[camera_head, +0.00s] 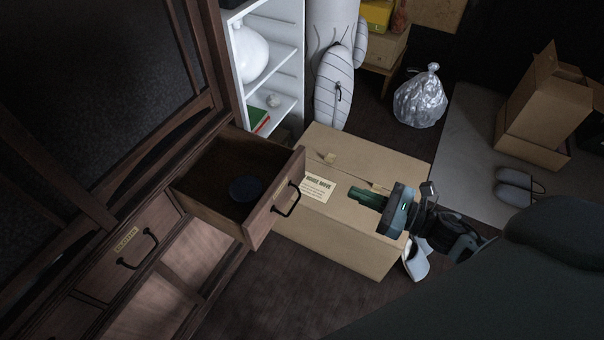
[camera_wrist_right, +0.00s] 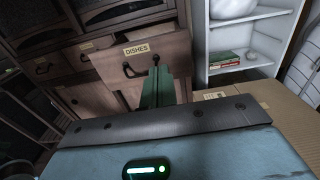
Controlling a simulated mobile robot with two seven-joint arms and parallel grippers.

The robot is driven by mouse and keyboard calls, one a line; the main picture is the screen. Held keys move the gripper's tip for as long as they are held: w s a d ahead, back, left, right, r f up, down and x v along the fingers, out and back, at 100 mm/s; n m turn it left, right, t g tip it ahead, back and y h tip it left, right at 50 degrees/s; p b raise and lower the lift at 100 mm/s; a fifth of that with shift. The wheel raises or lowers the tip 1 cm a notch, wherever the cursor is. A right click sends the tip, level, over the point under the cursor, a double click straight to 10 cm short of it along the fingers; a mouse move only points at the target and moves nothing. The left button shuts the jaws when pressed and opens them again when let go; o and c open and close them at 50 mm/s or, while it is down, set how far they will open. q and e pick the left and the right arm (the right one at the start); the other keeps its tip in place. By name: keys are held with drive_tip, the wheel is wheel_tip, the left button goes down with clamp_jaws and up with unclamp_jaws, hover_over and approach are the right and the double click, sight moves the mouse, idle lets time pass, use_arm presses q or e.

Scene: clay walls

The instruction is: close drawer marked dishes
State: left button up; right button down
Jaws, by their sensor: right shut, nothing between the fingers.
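The drawer marked dishes (camera_head: 263,226) stands pulled out from the dark wooden cabinet in the head view, with a dark round dish (camera_head: 246,189) inside. Its front carries a black handle (camera_head: 288,201). In the right wrist view the drawer front (camera_wrist_right: 167,58) shows a "DISHES" label (camera_wrist_right: 137,50), with the handle partly hidden behind my fingers. My right gripper (camera_head: 351,193) is shut and empty, to the right of the drawer front and apart from it, over the cardboard box. Its green fingers (camera_wrist_right: 157,76) point toward the drawer front. My left gripper is not in view.
A large cardboard box (camera_head: 365,228) stands on the floor right beside the open drawer, below my right gripper. A closed labelled drawer (camera_head: 126,249) is at the left. White shelves (camera_head: 272,85) stand behind. A silver bag (camera_head: 420,98) and an open box (camera_head: 541,115) are farther back.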

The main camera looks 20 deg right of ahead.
sight(293, 167)
drive_tip(key=p+x, duration=0.1)
drive_tip(key=x, duration=1.1)
drive_tip(key=shift+w+a, duration=0.3)
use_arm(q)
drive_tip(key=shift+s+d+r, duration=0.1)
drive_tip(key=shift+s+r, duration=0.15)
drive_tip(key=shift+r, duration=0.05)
use_arm(e)
drive_tip(key=shift+w+a, duration=0.35)
drive_tip(key=shift+w, duration=0.1)
drive_tip(key=shift+w, duration=0.1)
